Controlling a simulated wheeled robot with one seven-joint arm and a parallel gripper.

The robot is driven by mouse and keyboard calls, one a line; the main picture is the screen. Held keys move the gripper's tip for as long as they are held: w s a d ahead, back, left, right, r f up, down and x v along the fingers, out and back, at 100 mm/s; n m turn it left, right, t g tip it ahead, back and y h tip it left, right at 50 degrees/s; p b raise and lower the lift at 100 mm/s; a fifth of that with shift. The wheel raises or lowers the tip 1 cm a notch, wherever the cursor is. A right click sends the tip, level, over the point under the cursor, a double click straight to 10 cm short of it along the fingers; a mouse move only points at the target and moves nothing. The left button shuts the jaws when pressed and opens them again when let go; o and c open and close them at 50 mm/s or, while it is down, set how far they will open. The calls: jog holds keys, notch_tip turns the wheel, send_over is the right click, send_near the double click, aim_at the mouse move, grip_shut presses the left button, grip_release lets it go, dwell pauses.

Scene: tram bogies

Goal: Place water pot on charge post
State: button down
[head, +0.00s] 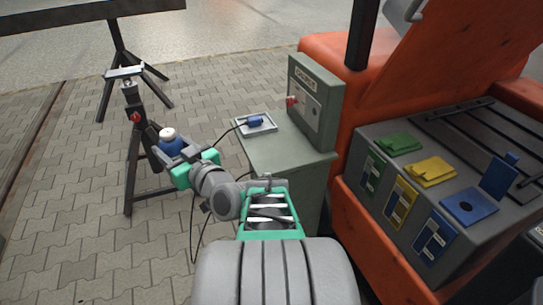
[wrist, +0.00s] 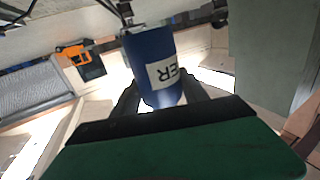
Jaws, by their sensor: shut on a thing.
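The water pot is a blue cylinder with a white cap (head: 168,135) in the head view. In the wrist view, it is a dark blue body (wrist: 148,58) with a white label ending in "ER". My gripper (head: 174,152) is shut on the pot and holds it left of the charge post, apart from it. The gripper's fingers (wrist: 160,95) flank the pot in the wrist view and partly hide its lower part.
A small light tray (head: 268,130) with a blue plug-like item (head: 255,121) and black cable lies on the post's top. A black trestle stand (head: 134,150) is close to my gripper. An orange vehicle (head: 335,55) with a grey box of coloured slots (head: 375,165) stands right.

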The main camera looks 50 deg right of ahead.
jog(key=s+d+m+g+h, duration=0.2)
jog(key=s+d+m+h, duration=0.3)
jog(key=d, duration=0.6)
jog(key=s+d+m+g+h, duration=0.2)
jog(key=s+d+h, duration=0.3)
jog(key=s+d, duration=0.45)
jog(key=b, duration=0.1)
send_over(272, 151)
notch_tip(272, 151, down, 10)
jog(key=shift+f+b, duration=0.3)
jog(key=shift+f, duration=1.15)
jog(key=shift+d+f, duration=0.1)
jog(key=shift+f, duration=0.1)
jog(key=c, duration=0.6)
grip_release()
